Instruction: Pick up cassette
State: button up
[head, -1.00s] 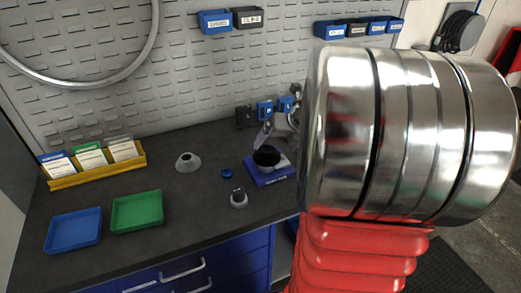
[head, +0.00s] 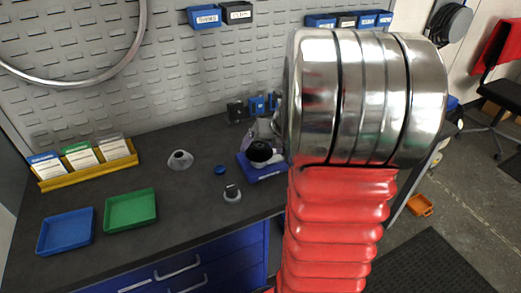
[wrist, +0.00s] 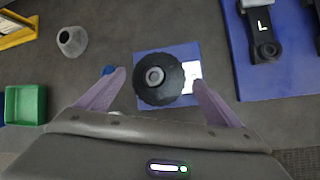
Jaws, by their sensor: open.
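The cassette, a black toothed disc (head: 260,152) with a lighter hub, sits on a blue base plate (head: 262,173) on the dark workbench, left of my arm in the head view. In the wrist view the cassette (wrist: 158,97) lies near the middle, over its blue plate (wrist: 150,57) with a white label at its right. My gripper (wrist: 161,82) is open, its two pale purple fingers spread on either side of the cassette's near part. I cannot tell how far above the plate the fingertips are. In the head view my arm hides most of the gripper.
A grey cone (head: 180,160), a blue cap (head: 220,170) and a small grey-black part (head: 232,193) stand left of the plate. Green (head: 131,209) and blue (head: 66,232) trays lie farther left. A blue panel with a black part (wrist: 262,45) is at right in the wrist view.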

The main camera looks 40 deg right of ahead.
dwell(0.5)
jog(key=c, duration=1.4)
jog(key=shift+r, duration=0.6)
jog(key=shift+c, duration=1.3)
notch_tip(320, 180, up, 9)
jog(key=shift+f, duration=0.15)
